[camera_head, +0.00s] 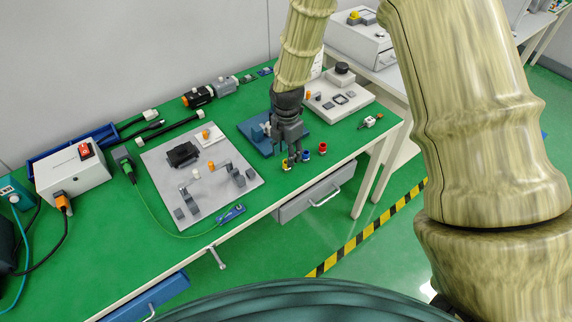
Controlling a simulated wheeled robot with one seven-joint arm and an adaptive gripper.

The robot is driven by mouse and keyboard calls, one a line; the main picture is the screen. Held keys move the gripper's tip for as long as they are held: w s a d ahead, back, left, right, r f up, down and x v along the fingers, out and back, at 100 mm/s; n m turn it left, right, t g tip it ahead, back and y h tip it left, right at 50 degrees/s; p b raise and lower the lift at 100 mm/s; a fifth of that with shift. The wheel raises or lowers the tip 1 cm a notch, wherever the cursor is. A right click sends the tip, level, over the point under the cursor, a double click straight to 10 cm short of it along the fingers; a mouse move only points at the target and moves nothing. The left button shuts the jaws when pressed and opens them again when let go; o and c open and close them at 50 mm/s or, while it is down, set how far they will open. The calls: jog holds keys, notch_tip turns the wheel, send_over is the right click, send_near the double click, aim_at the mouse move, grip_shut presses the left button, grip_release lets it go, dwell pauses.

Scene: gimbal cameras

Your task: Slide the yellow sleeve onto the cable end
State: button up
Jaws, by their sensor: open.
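A small yellow sleeve (285,167) stands near the front edge of the green table, beside a blue one (305,157) and a red one (322,148). My gripper (292,160) is open and points down, its fingertips at or just above the yellow sleeve. The fingers partly hide the sleeve, and I cannot tell whether they touch it. A thin green cable (160,217) runs from a plug at the left, along the front of the table, to a blue connector end (231,214) by the grey plate's front corner.
A grey plate (165,150) with a black block, small posts and clamps lies left of my gripper. A blue fixture (251,127) stands just behind it. A white device (345,98) is at the back right. A white box with a red switch (72,168) is at the left.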

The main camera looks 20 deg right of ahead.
jog(key=shift+f+p, duration=1)
jog(key=shift+f, duration=1.7)
jog(key=c, duration=0.9)
